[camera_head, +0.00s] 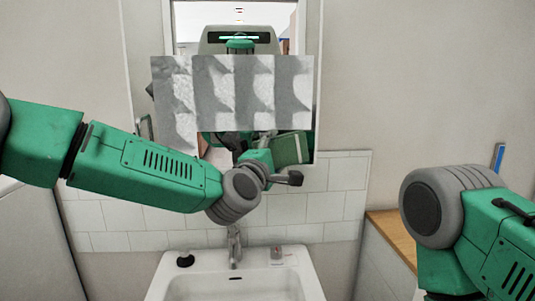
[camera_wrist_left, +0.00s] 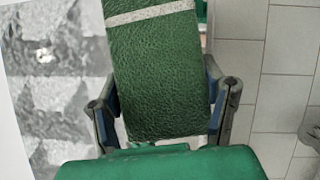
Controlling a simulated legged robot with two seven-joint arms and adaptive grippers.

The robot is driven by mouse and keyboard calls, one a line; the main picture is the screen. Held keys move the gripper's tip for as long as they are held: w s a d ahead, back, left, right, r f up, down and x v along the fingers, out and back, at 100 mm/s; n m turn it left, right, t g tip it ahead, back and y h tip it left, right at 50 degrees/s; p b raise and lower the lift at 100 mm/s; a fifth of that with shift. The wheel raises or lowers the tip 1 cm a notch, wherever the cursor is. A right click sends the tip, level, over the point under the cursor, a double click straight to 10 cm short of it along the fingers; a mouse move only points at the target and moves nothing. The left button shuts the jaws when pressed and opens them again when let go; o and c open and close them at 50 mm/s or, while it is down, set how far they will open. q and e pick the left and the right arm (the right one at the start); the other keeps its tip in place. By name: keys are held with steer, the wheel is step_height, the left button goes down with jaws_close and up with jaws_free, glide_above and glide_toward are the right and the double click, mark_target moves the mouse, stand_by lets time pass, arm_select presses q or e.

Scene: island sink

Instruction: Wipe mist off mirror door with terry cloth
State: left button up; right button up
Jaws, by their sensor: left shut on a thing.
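The mirror door (camera_head: 190,20) hangs on the wall above the sink. A band of grey-white mist patches (camera_head: 232,95) covers its middle, and the patches also show at the left of the left wrist view (camera_wrist_left: 60,85). My left gripper (camera_head: 282,172) is in front of the mirror's lower right part. In the left wrist view its two fingers (camera_wrist_left: 162,115) are shut on the green terry cloth (camera_wrist_left: 155,60), which has a pale stripe. The cloth (camera_head: 290,148) is by the mirror's lower right corner; I cannot tell if it touches the glass. My right gripper is out of view.
A white sink (camera_head: 230,262) with a faucet (camera_head: 234,245) stands below my left arm, with small items on its rim. White tiles (camera_head: 285,210) line the wall. A wooden counter (camera_head: 392,232) is at the right, beside my right arm.

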mark_target(284, 154)
arm_select(q)
steer(key=shift+w+d+r, duration=0.1)
steer(key=shift+d, duration=1.4)
